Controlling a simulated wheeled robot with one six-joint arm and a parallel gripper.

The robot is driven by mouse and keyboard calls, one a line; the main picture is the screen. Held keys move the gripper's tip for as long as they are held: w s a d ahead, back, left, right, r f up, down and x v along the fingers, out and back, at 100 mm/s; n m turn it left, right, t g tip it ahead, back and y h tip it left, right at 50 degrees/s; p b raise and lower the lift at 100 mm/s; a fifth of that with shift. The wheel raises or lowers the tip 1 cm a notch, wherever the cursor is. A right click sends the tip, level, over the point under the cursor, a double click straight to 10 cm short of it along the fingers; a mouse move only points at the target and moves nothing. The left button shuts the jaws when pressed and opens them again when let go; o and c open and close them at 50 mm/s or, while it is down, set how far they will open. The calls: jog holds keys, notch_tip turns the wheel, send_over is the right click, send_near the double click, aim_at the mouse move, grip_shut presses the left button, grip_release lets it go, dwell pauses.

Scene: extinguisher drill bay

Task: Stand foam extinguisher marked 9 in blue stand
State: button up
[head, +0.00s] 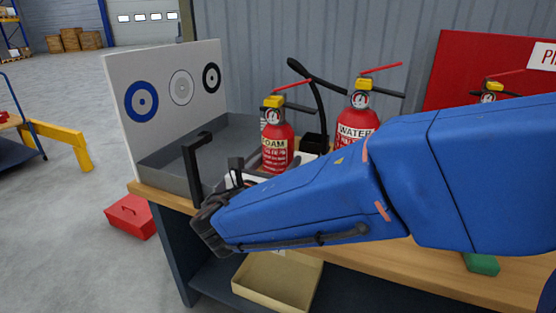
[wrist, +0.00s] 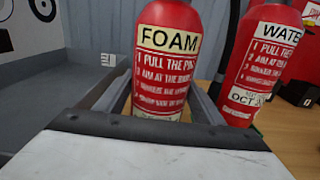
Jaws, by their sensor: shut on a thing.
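A red extinguisher labelled FOAM (head: 277,146) stands upright over the bench in the head view, with a yellow valve and red lever. In the wrist view the same foam extinguisher (wrist: 168,62) fills the middle. My gripper (wrist: 160,103) is shut on its lower body, one finger on each side. In the head view my blue arm hides most of the gripper and the extinguisher's base. No number 9 is readable. I cannot make out a blue stand; a blue ring (head: 141,102) is on the white board at the left.
A WATER extinguisher (head: 357,126) stands close on the right, and another is partly behind my arm. A grey tray (head: 165,172) with a black handle lies left, before the white board (head: 128,72). A red box (head: 131,216) is on the floor; a beige bin (head: 277,282) sits below.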

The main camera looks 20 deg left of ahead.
jog(key=shift+r, duration=0.1)
dwell(0.3)
jog(key=o, duration=1.7)
jog(key=shift+f, duration=0.2)
jog(key=s, duration=0.5)
jog(key=s+a, duration=0.1)
jog(key=s, duration=1.1)
jog(key=shift+s+a+r, duration=0.15)
jog(key=shift+s, duration=0.05)
